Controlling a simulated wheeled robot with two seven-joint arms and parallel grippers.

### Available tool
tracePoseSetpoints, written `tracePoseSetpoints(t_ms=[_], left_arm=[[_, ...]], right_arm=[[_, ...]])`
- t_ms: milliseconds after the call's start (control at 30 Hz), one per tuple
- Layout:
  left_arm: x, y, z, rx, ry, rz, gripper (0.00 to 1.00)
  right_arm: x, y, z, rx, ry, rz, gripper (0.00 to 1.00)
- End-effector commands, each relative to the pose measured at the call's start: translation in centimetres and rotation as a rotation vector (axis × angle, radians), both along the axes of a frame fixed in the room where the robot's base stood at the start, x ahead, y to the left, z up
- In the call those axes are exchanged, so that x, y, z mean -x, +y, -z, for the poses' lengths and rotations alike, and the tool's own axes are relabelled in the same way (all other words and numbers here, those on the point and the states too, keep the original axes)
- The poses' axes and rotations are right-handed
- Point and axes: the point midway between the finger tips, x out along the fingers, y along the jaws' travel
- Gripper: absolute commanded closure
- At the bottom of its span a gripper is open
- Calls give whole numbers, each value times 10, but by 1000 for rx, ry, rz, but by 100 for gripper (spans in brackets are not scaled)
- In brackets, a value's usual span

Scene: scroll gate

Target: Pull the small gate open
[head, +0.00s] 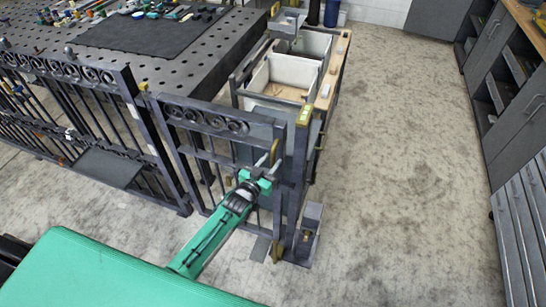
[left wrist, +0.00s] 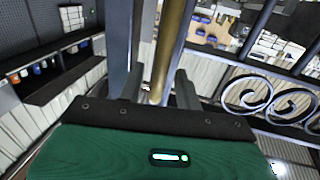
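The small gate (head: 215,122) is a dark grey metal panel with scrolls along its top, right of the longer fence. Its free right edge stands close beside the post (head: 299,165) with a yellow top, with no clear gap. An upright brass bar (head: 274,152) is at that edge; the left wrist view shows it as a brass rod (left wrist: 170,45). My left gripper (head: 266,166) is at this bar. In the left wrist view its two fingers (left wrist: 160,90) stand apart on either side of the rod, with space showing at both sides. My right gripper is not in view.
The scroll fence (head: 80,110) runs to the left, with a perforated table (head: 165,62) behind it. A cart with white bins (head: 290,75) stands behind the post. Grey cabinets (head: 520,120) line the right. The concrete floor (head: 400,150) between is clear.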

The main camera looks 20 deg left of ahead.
Motion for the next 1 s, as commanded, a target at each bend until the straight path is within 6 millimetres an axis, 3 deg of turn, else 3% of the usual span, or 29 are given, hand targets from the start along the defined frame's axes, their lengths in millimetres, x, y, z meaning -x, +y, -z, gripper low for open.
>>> tracePoseSetpoints(t_ms=[200,533,567,733,1000], left_arm=[[-17,-4,0,0,0,0,65],[-20,-5,0,0,0,0,65],[-20,-4,0,0,0,0,67],[-19,-4,0,0,0,0,100],[-18,-3,0,-1,1,2,100]], right_arm=[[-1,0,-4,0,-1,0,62],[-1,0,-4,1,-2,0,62],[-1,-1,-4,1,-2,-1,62],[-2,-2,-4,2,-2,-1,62],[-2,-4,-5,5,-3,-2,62]])
